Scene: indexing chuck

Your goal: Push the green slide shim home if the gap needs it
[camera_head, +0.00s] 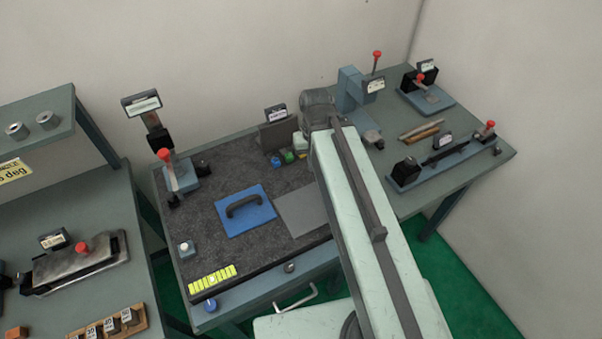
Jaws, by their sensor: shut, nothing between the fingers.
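A small green piece (289,157), which may be the green slide shim, sits on the dark mat in front of an upright grey plate (276,137). A small blue piece (276,161) is just left of it, and a yellowish piece is partly visible to its right, close to my arm. They are too small to tell how far the green piece is pushed in or how wide any gap is. My arm reaches up from the bottom right, and its far end stands just right of these pieces. My gripper's fingers are hidden behind the arm.
A blue plate with a dark handle (246,206) and a flat grey plate (302,211) lie on the mat. A red-knobbed clamp (170,170) stands at left. Several blue fixtures occupy the right of the bench. A second bench (60,220) is at far left.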

